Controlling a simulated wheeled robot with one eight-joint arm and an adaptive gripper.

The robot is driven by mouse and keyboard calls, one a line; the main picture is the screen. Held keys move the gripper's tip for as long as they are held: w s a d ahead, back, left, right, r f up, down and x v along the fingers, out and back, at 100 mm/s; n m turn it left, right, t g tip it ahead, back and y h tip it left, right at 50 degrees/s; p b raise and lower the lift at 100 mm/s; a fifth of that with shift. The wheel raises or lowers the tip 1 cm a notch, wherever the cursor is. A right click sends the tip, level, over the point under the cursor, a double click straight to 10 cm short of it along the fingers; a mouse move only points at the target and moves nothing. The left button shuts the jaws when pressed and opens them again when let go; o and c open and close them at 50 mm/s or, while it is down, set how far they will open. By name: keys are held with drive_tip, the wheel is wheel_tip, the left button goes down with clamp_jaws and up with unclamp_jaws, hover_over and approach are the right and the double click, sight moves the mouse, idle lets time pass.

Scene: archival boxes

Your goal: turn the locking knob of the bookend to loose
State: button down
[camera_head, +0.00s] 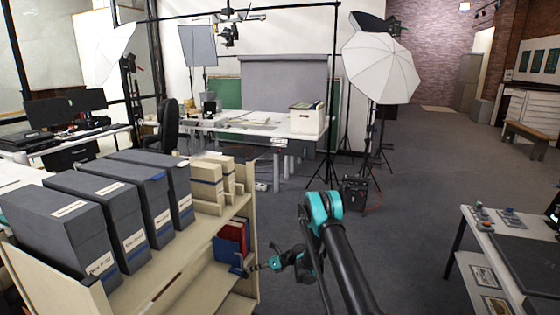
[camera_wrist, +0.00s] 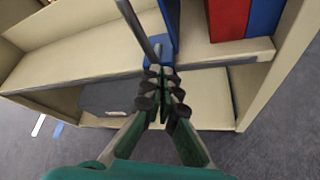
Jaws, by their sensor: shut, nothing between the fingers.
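The blue bookend (camera_head: 238,269) stands on the middle shelf of the beige shelf unit, beside the books. In the wrist view its blue part (camera_wrist: 157,46) shows just beyond my fingertips, with a grey rod or plate edge rising to the upper left. My gripper (camera_head: 254,268) reaches in from the right at the shelf's front. In the wrist view my gripper (camera_wrist: 162,82) has its fingers together, with nothing seen between them. I cannot tell whether the tips touch the bookend.
A red book (camera_wrist: 228,18) and a blue book (camera_wrist: 264,18) stand right of the bookend in the wrist view. Grey archival boxes (camera_head: 62,235) and beige boxes (camera_head: 208,185) fill the shelf top. A side panel (camera_wrist: 284,62) bounds the shelf.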

drive_tip(key=shift+w+r, duration=0.1)
drive_tip(key=shift+r, duration=0.25)
drive_tip(key=s+d, duration=0.2)
drive_tip(key=d, duration=0.3)
drive_tip(key=shift+d, duration=0.35)
